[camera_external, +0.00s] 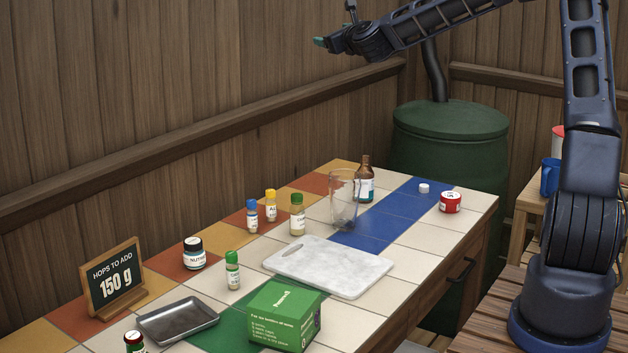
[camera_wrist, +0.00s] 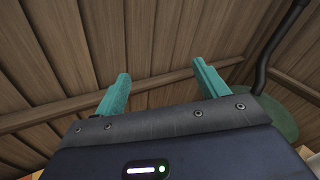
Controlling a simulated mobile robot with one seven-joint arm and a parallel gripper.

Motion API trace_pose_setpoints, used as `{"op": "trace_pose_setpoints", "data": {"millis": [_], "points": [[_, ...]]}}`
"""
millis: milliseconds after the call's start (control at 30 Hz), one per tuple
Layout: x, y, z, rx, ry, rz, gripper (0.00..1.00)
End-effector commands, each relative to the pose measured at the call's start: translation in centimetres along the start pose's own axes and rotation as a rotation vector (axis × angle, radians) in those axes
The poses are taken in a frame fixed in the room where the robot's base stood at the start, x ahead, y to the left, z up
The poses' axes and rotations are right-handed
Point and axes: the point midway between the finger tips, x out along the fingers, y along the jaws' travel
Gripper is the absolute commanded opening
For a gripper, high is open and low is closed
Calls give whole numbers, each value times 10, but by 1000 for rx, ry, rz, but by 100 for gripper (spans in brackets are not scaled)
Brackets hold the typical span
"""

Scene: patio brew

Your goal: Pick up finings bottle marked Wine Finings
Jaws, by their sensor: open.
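No label reading Wine Finings can be made out in these frames. A brown bottle (camera_external: 365,183) with a pale and teal label stands upright near the far end of the tiled table (camera_external: 402,262), partly behind a clear glass jug (camera_external: 344,200). My gripper (camera_external: 321,42) is high above the table's far end, apart from everything. Its teal fingers (camera_wrist: 162,76) are open and empty in the wrist view.
A white board (camera_external: 330,266), green box (camera_external: 284,318), metal tray (camera_external: 178,320), green-capped bottle (camera_external: 232,270) and nutrient jar (camera_external: 193,254) occupy the nearer table. A red tin (camera_external: 450,202) stands at right. The wooden wall (camera_external: 200,90) runs behind; a green barrel (camera_external: 450,140) stands beyond the table.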

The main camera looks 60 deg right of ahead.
Motion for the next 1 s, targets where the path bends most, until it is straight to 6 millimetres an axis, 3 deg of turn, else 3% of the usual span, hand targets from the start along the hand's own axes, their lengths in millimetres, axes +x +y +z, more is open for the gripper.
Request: {"op": "trace_pose_setpoints", "data": {"millis": [100, 467, 767, 1000], "points": [[8, -35, -7, 115, 0, -74, 73], [15, -116, -24, 373, -13, -248, 73], [18, -90, -78, 366, -11, -239, 73], [22, -66, -141, 366, -9, -237, 73]]}}
